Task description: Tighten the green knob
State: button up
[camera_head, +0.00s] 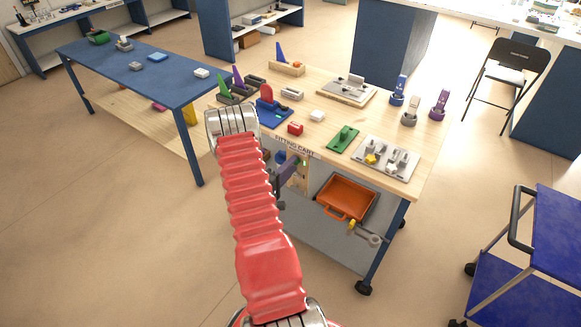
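A green knob (347,131) stands on a flat green base plate (334,146) on the wooden top of the fitting cart. It is near the cart's front edge, between a small red block and a grey plate. How tight it is cannot be told from here. My red ribbed arm rises from the bottom of the view to a grey metal joint left of the cart.
A grey plate with fittings (400,176) lies right of the knob, and a red block (295,128) lies left. Blue, grey and purple upright pieces stand at the back right. A blue table (185,70) stands left, and a blue trolley (545,225) stands right. Floor between cart and trolley is clear.

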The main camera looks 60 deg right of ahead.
jog(key=o, duration=0.3)
jog(key=shift+r, duration=0.1)
jog(key=a, duration=0.4)
jog(key=w+a, duration=0.1)
jog(key=a, duration=0.4)
jog(key=w+a, duration=0.1)
jog(key=a, duration=0.3)
jog(key=shift+w+a, duration=0.1)
jog(key=shift+a, duration=0.15)
dwell(0.5)
